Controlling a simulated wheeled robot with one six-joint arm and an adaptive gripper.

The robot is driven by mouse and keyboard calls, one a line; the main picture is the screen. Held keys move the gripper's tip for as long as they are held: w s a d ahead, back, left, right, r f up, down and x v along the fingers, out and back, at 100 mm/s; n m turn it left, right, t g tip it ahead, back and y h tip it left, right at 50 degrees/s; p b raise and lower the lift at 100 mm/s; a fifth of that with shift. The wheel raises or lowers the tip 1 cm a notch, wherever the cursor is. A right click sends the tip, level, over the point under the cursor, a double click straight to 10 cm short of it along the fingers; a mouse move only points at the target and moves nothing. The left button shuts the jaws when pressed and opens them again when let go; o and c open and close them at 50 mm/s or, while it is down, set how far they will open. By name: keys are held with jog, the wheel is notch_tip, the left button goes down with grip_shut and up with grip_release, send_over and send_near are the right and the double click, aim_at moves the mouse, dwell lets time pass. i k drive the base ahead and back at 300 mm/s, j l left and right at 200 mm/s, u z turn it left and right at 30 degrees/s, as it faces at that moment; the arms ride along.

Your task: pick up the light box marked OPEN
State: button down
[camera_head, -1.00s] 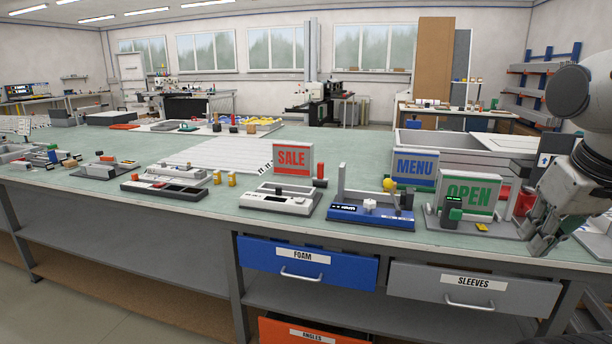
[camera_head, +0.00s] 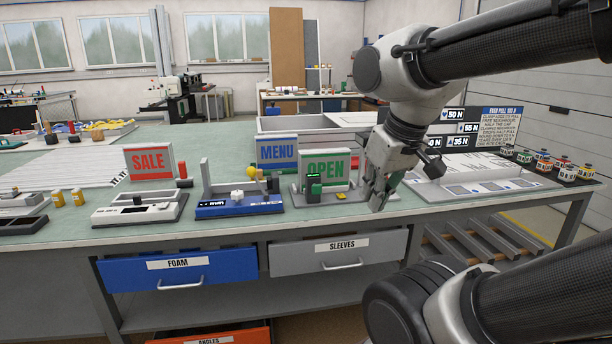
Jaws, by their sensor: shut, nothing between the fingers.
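The light box marked OPEN (camera_head: 326,167) is a green panel with a pale frame. It stands upright in a grey fixture (camera_head: 350,195) near the front edge of the bench. A dark green block (camera_head: 314,188) stands in front of its lower left part. My gripper (camera_head: 377,207) points down just to the right of the fixture, apart from the light box. Its fingers are shut and empty.
A grey crate (camera_head: 290,124) is behind. A white tray board (camera_head: 470,188) lies to the right. Drawers marked FOAM (camera_head: 178,269) and SLEEVES (camera_head: 318,254) are below.

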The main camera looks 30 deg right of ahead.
aim_at(334, 164)
jog(key=i+l+z, duration=0.15)
jog(key=i+z, duration=0.75)
jog(key=i, duration=0.2)
